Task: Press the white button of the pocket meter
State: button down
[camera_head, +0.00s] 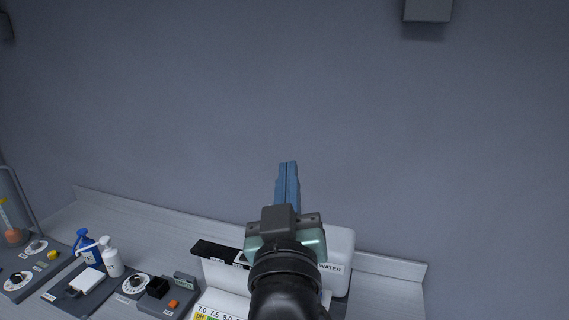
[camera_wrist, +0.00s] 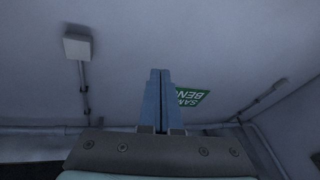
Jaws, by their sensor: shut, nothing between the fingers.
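My gripper (camera_head: 288,166) is raised in front of the bare wall in the head view, above the bench. Its two blue fingers are shut together with nothing between them. The wrist view also shows the gripper (camera_wrist: 160,74) closed, pointing toward a pale surface with no bench object near the fingertips. I cannot make out the pocket meter or its white button for sure in either view. My arm hides part of the bench.
The bench (camera_head: 390,290) holds a dial panel (camera_head: 18,277), a blue bottle (camera_head: 85,243), a white bottle (camera_head: 111,259), a dark base with a white pad (camera_head: 87,280), a unit with an orange button (camera_head: 173,303) and a white WATER container (camera_head: 340,250). A green sign (camera_wrist: 192,96) shows.

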jog(key=s+r+m+t+b, duration=0.2)
jog(key=s+r+t, duration=0.4)
jog(key=s+r, duration=0.9)
notch_tip(320, 180, up, 3)
jog(key=shift+a+r+m+t+y+b, duration=0.1)
jog(key=shift+a+m+t+y+b, duration=0.2)
jog(key=shift+y+b, duration=0.1)
jog(key=shift+d, duration=0.1)
